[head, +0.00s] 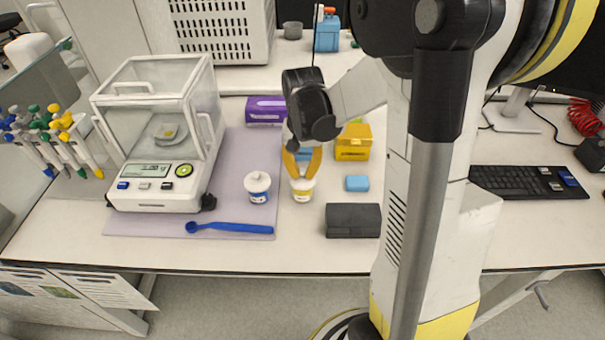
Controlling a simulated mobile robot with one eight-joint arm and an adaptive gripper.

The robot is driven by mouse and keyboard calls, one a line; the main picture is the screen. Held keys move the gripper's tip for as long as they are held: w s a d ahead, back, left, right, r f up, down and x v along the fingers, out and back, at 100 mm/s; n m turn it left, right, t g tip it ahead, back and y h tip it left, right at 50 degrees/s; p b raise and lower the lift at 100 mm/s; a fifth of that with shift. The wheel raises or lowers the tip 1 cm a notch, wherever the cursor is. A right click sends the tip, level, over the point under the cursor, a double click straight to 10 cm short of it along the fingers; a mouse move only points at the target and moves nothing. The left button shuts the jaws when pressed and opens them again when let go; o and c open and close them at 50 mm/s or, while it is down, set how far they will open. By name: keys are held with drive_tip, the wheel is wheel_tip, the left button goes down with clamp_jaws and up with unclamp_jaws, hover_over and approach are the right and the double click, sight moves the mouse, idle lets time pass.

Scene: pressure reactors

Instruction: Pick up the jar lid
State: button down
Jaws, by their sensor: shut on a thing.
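A small white jar with a yellow label (302,195) stands on the white bench just right of the grey-lilac mat. My gripper (301,176), with orange-yellow fingers, points down over this jar. The fingers are shut on the jar lid at its top; the lid is mostly hidden between them. I cannot tell whether the lid is apart from the jar. A second white jar with a blue label (258,190) stands to the left on the mat, with a knobbed white lid on it.
A balance (160,180) with a glass draft shield stands left, and a blue spoon (230,227) lies in front. A dark grey box (352,221), a light blue block (357,184) and a yellow box (353,142) are to the right. A purple box (265,110) stands behind.

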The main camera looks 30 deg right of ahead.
wheel_tip(320, 180, up, 4)
drive_tip(key=shift+s+d+r+p, duration=0.1)
drive_tip(key=shift+s+r+p, duration=0.05)
drive_tip(key=shift+p, duration=0.9)
drive_tip(key=s+d+r+p, duration=0.3)
drive_tip(key=s+d+r, duration=0.3)
drive_tip(key=s+d, duration=0.15)
drive_tip(key=n+p, duration=0.6)
drive_tip(key=n, duration=1.2)
hover_over(304, 171)
wheel_tip(304, 171, down, 3)
drive_tip(key=shift+w+f, duration=0.1)
drive_tip(key=shift+w+a+f+b, duration=0.1)
drive_tip(key=shift+f+b, duration=0.2)
drive_tip(key=shift+b, duration=0.1)
drive_tip(key=shift+f+b, duration=2.3)
drive_tip(key=shift+f, duration=0.7)
drive_tip(key=shift+f+b, duration=0.2)
drive_tip(key=shift+b, duration=0.4)
